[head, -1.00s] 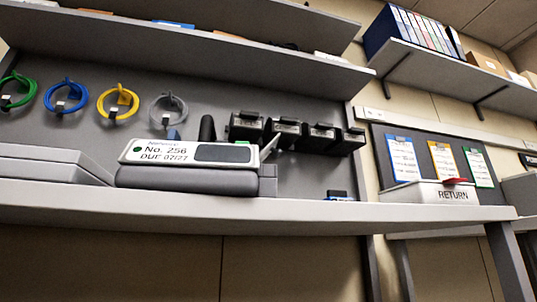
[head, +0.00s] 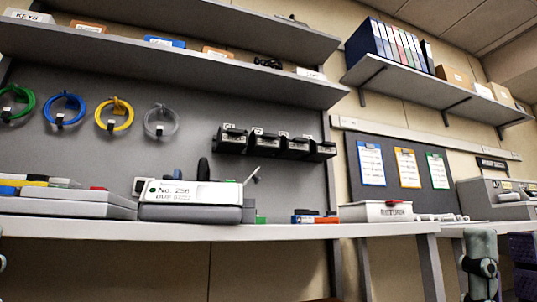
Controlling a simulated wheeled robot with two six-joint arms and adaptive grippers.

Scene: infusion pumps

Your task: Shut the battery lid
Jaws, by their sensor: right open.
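The pump (head: 190,213), labelled No. 256, lies on the bench at the left of centre. A thin light flap (head: 252,175) sticks up at a tilt by its right end; it looks like the battery lid, standing open. The battery bay is hidden from this low angle. My right gripper (head: 483,268) is at the lower right, below the bench top and far from the pump. It is open, with nothing seen in it. Only a dark sliver of my left arm or gripper (head: 2,262) shows at the left edge.
A grey tray (head: 70,208) with coloured items lies left of the pump. Small coloured items (head: 312,217) and a white RETURN box (head: 376,212) stand to its right. Battery chargers (head: 275,143) and coiled cables (head: 65,108) hang behind. The bench edge (head: 300,231) runs across the front.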

